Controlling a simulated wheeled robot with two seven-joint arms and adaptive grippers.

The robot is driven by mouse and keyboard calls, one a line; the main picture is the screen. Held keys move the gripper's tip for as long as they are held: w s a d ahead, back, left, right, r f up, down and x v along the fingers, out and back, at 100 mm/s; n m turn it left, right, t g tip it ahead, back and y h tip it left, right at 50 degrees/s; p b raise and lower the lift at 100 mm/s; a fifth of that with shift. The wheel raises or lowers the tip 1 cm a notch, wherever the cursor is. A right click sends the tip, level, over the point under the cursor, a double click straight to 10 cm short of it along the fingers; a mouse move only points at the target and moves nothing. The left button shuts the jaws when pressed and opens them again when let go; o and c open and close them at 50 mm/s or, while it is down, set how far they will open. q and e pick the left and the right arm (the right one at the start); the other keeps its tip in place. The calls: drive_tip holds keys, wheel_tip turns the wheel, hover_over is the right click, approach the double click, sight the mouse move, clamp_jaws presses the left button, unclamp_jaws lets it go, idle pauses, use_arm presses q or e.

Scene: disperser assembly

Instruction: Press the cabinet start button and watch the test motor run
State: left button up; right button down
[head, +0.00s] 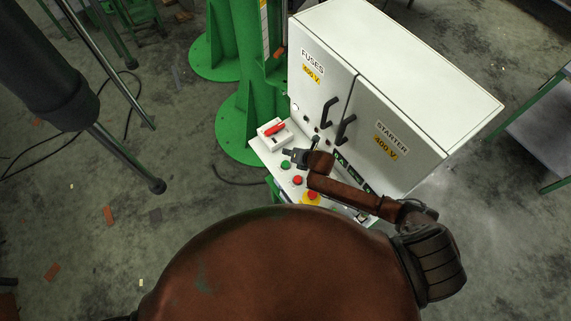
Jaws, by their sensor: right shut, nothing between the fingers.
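The white cabinet (420,75) stands at the right of the head view, with doors labelled FUSES and STARTER. Its sloped control panel at the front carries a green button (286,165), a red button (297,180) and a red stop knob on a yellow base (312,196). A red switch handle on a white box (274,129) sits at the panel's far left end. My right gripper (288,152) is shut and empty, just above the green button in the picture. I cannot tell whether it touches the panel. My left gripper is out of view.
A dark cylinder with a thin shaft (125,160) hangs at the upper left. Cables and brick pieces (109,216) lie on the concrete floor. A green-framed table (545,130) is at the right edge.

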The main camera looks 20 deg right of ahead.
drive_tip(key=b, duration=0.6)
hover_over(287, 165)
wheel_tip(287, 165, down, 7)
drive_tip(key=shift+w+r, duration=0.1)
drive_tip(key=shift+w, duration=0.05)
drive_tip(key=shift+f, duration=0.45)
idle(0.4)
drive_tip(key=shift+f, duration=0.2)
drive_tip(key=shift+f, duration=0.25)
